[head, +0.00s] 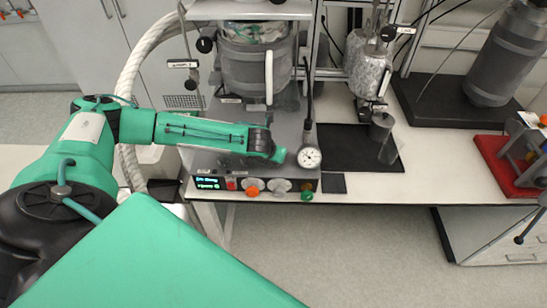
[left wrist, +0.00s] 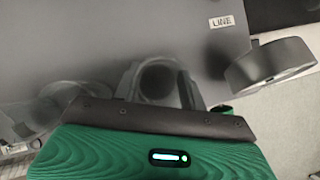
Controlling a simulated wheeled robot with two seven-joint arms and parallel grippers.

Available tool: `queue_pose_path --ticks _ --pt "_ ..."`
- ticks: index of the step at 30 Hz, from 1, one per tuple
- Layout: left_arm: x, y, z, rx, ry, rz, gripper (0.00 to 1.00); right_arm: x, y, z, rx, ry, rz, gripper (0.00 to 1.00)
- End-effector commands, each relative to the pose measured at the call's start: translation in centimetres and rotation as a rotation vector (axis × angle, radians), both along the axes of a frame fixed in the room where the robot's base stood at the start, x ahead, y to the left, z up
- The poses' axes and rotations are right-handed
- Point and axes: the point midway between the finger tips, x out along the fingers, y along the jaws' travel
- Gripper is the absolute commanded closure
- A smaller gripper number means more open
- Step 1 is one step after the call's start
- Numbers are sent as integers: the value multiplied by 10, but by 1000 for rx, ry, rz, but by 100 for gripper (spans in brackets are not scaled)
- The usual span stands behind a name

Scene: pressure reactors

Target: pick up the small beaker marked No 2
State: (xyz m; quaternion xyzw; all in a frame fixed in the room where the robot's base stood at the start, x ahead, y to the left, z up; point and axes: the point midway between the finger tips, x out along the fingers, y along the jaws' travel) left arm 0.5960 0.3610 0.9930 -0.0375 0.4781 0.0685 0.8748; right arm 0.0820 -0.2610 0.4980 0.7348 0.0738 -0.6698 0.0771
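I cannot make out a beaker with a readable No 2 mark in either view. A plain grey metal cylinder (head: 383,138) stands on a black mat; no number shows on it. My left arm comes in from the left in the head view, and its gripper (head: 279,156) is above the front of the reactor unit, just left of the dial gauge (head: 309,157). The left wrist view shows my green hand casing close to a grey surface with a LINE label (left wrist: 221,22). My right gripper is not in view.
The reactor's front panel (head: 222,184) has knobs and a lit display. The black mat (head: 340,147) lies right of it. A red tray (head: 497,165) with equipment is at far right. A large grey cylinder (head: 507,55) leans on a dark base. White bench shows between mat and tray.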

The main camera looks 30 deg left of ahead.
Motion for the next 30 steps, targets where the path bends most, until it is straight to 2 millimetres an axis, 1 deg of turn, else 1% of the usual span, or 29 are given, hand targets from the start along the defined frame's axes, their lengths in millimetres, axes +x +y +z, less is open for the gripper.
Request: queue_pose_path --ticks 1,2,10,14,17,21,26,29,30 --pt "0 0 0 0 0 0 75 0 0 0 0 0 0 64" --pt "0 0 0 0 0 0 80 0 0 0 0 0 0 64" --pt "0 0 1 0 -1 0 80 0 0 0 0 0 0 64" --pt "1 0 5 0 -2 1 80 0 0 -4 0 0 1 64" --pt "1 1 14 0 -4 1 80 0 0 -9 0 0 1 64" --pt "1 1 35 -1 -5 1 80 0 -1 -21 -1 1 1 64" --pt "-28 -4 32 0 0 -1 80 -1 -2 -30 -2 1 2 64" --pt "-49 -7 31 0 1 -1 80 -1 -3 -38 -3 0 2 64" --pt "-59 -9 31 1 1 -2 80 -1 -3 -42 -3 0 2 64"
